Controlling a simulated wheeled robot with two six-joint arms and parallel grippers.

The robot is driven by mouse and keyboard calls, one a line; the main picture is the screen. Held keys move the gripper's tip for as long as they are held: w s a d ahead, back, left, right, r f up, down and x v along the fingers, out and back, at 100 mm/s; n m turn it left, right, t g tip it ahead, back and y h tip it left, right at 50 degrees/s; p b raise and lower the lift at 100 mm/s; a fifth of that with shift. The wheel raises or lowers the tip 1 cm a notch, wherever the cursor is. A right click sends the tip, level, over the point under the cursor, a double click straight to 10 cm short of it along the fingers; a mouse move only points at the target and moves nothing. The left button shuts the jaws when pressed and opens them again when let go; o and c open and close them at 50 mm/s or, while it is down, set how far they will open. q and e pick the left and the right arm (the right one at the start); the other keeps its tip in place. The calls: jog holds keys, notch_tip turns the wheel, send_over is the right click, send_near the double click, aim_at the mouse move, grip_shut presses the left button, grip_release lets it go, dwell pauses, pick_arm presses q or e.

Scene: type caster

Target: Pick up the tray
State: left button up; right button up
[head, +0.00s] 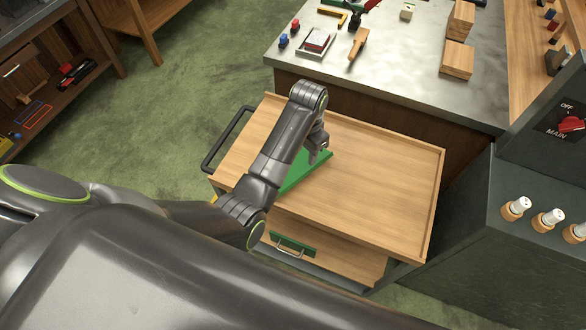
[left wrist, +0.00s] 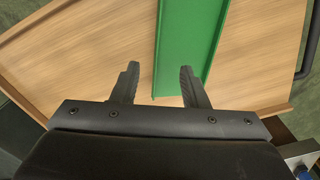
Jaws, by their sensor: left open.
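A long green tray (head: 298,178) lies on the top of a wooden cart; my left forearm and gripper hide part of it in the head view. My left gripper (head: 318,157) points down just above or at the tray's right side. In the left wrist view the tray (left wrist: 190,40) runs away from my open left gripper (left wrist: 160,72). Its left edge lines up between the two fingers, with the right finger over the tray and the left finger over bare wood. The gap in height is hard to tell. My right gripper is not in view.
The cart's wooden top (head: 385,180) has a raised rim and is otherwise clear. It has a black handle (head: 228,140) at left and stands against a metal-topped bench (head: 400,65) bearing wooden blocks (head: 458,58) and small parts. A grey cabinet with knobs (head: 550,217) stands at right.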

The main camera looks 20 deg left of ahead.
pick_arm(q)
send_over(303, 176)
jog(key=w, duration=0.1)
notch_tip(303, 176, down, 5)
jog(key=shift+a+r, duration=0.1)
jog(key=f, duration=0.1)
jog(key=f+p, duration=0.1)
jog(key=f, duration=0.1)
jog(key=shift+s+f+p, duration=0.2)
jog(key=shift+f+p, duration=0.1)
jog(key=shift+f, duration=0.8)
jog(key=c, duration=0.9)
grip_shut()
jog(key=shift+w+a+r, duration=0.1)
